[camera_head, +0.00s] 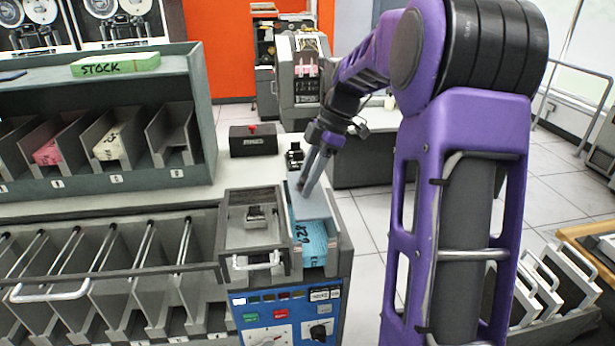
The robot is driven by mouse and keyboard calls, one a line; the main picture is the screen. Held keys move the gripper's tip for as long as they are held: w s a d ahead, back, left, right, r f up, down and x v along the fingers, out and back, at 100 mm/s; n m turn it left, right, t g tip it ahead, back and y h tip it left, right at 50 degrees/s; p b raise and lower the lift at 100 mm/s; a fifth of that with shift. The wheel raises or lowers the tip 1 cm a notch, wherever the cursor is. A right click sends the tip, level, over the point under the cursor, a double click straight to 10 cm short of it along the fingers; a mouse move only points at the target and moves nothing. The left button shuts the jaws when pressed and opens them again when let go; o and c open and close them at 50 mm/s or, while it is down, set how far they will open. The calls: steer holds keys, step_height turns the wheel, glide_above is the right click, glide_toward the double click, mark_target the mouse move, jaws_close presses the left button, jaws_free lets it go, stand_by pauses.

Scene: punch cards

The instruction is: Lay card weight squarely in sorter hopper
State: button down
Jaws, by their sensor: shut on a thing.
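The card weight (312,211) is a flat grey plate. It lies over the rear part of the sorter hopper (339,248), above the blue punch cards (311,240). My gripper (304,187) reaches down from the upper right and is shut on the weight at its rear part. The front of the blue cards shows below the plate's front edge. I cannot tell whether the plate rests flat on the cards or is held just above them.
Beside the hopper on the left is a bin with a metal handle (256,262). The blue control panel (285,322) is below. A dark box (253,140) stands on the counter behind. Card slots with pink (47,152) and cream cards (110,146) stand at the left.

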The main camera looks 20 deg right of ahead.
steer(key=shift+f+b, duration=1.1)
steer(key=shift+f, duration=0.4)
steer(key=shift+f, duration=0.1)
steer(key=shift+f+b, duration=2.25)
steer(key=shift+f, duration=0.75)
steer(key=shift+c, duration=2.3)
jaws_free()
steer(key=p+v, duration=0.3)
steer(key=v, duration=1.4)
steer(key=shift+r, duration=0.25)
